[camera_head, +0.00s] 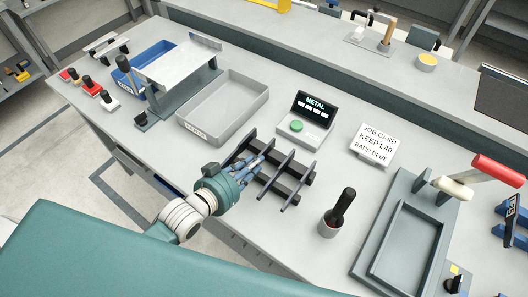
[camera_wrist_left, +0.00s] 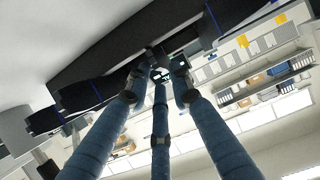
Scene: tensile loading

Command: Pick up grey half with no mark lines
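A black rack (camera_head: 291,188) lies on the bench, with several dark bars (camera_head: 277,167) set across it. My left gripper (camera_head: 256,160) reaches over the rack's left end, its blue fingers among the bars there. In the left wrist view its three fingers (camera_wrist_left: 160,74) converge below a long dark beam, with small grey and dark parts between or behind the tips. Whether they hold anything is unclear. Dark pieces (camera_wrist_left: 240,18) with thin blue lines show beside the beam. I cannot pick out a grey half without mark lines. My right gripper is not in view.
A grey tray (camera_head: 261,100) and a METAL display unit (camera_head: 309,113) stand behind the rack. A job card (camera_head: 373,144) reads KEEP L40, BAND BLUE.

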